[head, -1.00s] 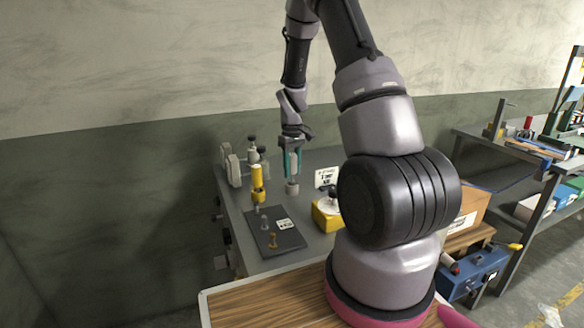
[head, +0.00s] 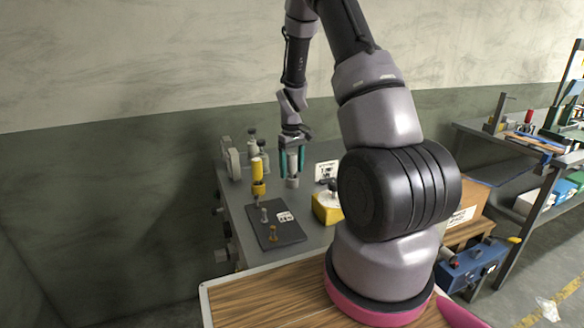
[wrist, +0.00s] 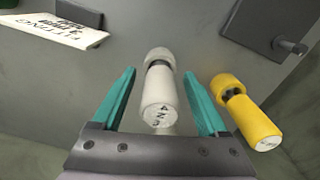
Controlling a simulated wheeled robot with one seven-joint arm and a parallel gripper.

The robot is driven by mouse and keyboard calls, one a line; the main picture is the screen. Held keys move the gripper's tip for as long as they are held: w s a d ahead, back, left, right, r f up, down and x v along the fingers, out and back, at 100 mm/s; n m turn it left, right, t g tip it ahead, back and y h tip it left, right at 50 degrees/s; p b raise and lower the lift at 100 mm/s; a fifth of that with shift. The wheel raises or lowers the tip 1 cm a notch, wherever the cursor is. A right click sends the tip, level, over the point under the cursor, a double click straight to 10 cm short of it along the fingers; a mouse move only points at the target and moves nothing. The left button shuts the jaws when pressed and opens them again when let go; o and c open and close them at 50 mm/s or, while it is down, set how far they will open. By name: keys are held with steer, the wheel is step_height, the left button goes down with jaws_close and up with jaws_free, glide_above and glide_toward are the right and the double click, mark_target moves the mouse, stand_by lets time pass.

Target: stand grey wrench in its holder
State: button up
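The grey wrench (wrist: 158,102), a pale grey cylinder with a lettered end, stands upright on the grey bench. It also shows in the head view (head: 292,182). My gripper (wrist: 160,74) is open around it, one teal finger on each side. Gaps show between the fingers and the wrench in the wrist view. In the head view my gripper (head: 292,172) is low over the bench. A dark plate (head: 290,236) with a grey peg (head: 264,216) and an orange peg (head: 273,233) lies in front. I cannot tell for certain that it is the holder.
A similar yellow tool (wrist: 250,115) stands close to the right in the wrist view, and to the left in the head view (head: 257,170). A white sign (wrist: 55,32) and a yellow box (head: 325,210) are nearby. Grey fixtures (head: 231,160) stand at the bench's left edge.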

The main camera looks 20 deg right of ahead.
mark_target(292, 154)
step_height(292, 154, up, 10)
steer(key=shift+f, duration=0.25)
steer(key=shift+r, duration=0.65)
steer(key=shift+r, duration=0.35)
steer(key=s+a+r+m+t+y, duration=0.1)
steer(key=s+a+r+m+t, duration=0.1)
steer(key=s+r, duration=0.5)
steer(key=s+a+r+m+t, duration=0.1)
steer(key=s+a+r+m, duration=0.2)
steer(key=r, duration=0.7)
steer(key=s+a+r+m+t, duration=0.1)
steer(key=s+a+r+t, duration=0.1)
steer(key=s, duration=0.6)
steer(key=s+a+r+m+t+y, duration=0.1)
steer(key=s+a+r+t, duration=0.1)
steer(key=s+r, duration=0.3)
steer(key=s, duration=0.2)
steer(key=shift+s, duration=0.4)
